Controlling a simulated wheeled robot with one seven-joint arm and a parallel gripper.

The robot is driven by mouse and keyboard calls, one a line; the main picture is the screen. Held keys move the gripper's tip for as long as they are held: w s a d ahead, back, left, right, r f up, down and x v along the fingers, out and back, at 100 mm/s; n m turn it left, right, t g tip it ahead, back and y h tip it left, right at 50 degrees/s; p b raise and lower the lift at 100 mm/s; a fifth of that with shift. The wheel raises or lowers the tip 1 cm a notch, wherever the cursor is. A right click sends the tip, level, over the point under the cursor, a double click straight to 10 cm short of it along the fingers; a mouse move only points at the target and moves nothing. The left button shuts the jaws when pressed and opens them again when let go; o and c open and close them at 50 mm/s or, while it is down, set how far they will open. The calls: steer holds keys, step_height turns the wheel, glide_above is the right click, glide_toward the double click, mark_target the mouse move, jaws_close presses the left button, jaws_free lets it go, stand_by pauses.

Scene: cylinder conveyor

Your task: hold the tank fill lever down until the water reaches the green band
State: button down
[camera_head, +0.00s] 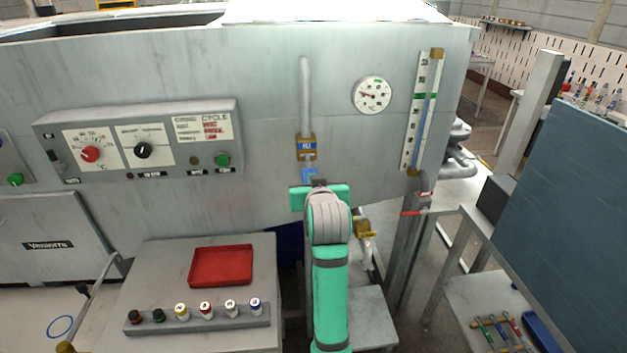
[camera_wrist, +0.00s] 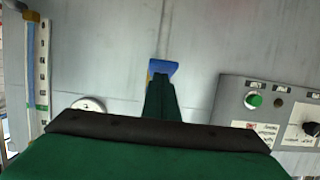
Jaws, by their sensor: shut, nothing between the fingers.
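The blue fill lever (camera_head: 309,174) hangs under a brass valve (camera_head: 306,148) with a blue label, on the grey tank wall. My gripper (camera_head: 319,183) is shut and empty, at the lever. In the wrist view the dark fingertips (camera_wrist: 160,82) overlap the blue lever (camera_wrist: 163,67) and seem to touch it; contact is not certain. The sight gauge (camera_head: 423,110) stands at the right of the tank, with a green band (camera_head: 426,96) across it. Its blue water column (camera_head: 420,122) appears to rise close to the band; the exact level is too small to tell.
A round dial (camera_head: 372,95) sits between lever and gauge. A control panel (camera_head: 140,140) is on the left. Below it, a bench holds a red tray (camera_head: 221,266) and a rack (camera_head: 198,319) of several small cylinders. A yellow-handled valve (camera_head: 365,229) is right of my arm.

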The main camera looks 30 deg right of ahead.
steer(key=v, duration=1.1)
steer(key=shift+s, duration=0.4)
steer(key=s+a+f+y, duration=0.1)
steer(key=s+a+f, duration=0.3)
steer(key=f, duration=0.5)
steer(key=s+a+f, duration=0.2)
steer(key=a+f, duration=0.4)
steer(key=f, duration=0.3)
steer(key=s+a+f+y, duration=0.1)
steer(key=s+a+f, duration=0.3)
steer(key=f, duration=0.5)
steer(key=s+a+f+n+t+y, duration=0.1)
steer(key=s+a+f, duration=0.25)
steer(key=s, duration=0.25)
steer(key=s+a+f+n, duration=0.1)
steer(key=s+a+f, duration=0.2)
steer(key=s+a, duration=0.3)
steer(key=s+a+r+n+y, duration=0.1)
steer(key=s+a+r, duration=0.1)
steer(key=s, duration=1.5)
steer(key=shift+s+a+n+t+y, duration=0.3)
steer(key=shift+s+a+n+y, duration=0.05)
steer(key=shift+a+n+y, duration=0.1)
